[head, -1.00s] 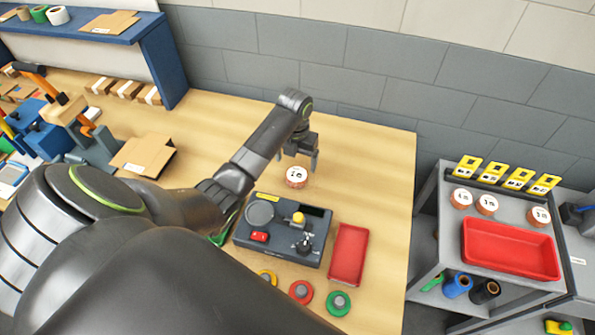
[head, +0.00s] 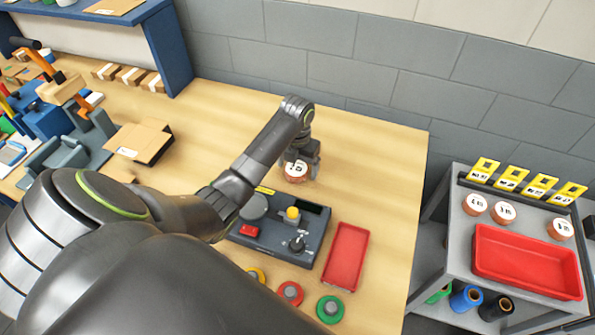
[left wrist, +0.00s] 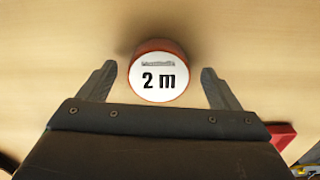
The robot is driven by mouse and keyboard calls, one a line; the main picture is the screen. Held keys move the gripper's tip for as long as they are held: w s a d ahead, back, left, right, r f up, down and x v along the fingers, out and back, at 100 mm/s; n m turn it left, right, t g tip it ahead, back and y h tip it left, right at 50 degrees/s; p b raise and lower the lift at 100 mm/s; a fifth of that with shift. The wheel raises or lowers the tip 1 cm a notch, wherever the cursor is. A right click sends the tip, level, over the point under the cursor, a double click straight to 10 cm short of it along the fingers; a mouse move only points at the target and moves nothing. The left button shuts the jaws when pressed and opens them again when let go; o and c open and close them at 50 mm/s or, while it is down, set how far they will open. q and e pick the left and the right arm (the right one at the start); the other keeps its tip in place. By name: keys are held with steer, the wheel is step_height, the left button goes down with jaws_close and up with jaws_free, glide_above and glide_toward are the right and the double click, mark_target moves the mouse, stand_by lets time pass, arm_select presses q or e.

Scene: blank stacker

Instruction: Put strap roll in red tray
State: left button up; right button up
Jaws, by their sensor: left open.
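The strap roll (head: 295,173), a short reddish-brown cylinder with a white label on top, sits on the wooden table. In the left wrist view the roll (left wrist: 160,72) reads "2 m" and lies between the two fingers, with gaps on both sides. My left gripper (head: 301,164) is open around the roll; its left finger and wrist partly cover it in the head view. A small red tray (head: 345,257) lies on the table, in front and to the right of the roll. A larger red tray (head: 527,259) is on the grey cart at right. My right gripper is out of view.
A dark fixture (head: 278,229) with a yellow knob stands between the roll and the table's front. Coloured rings (head: 290,293) lie along the front edge. Several similar white-topped rolls (head: 503,213) stand on the cart (head: 450,229). The table right of the roll is clear.

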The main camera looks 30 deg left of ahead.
arm_select(q)
steer(key=shift+s+a+r, duration=0.1)
steer(key=shift+c, duration=0.5)
steer(key=c, duration=1.1)
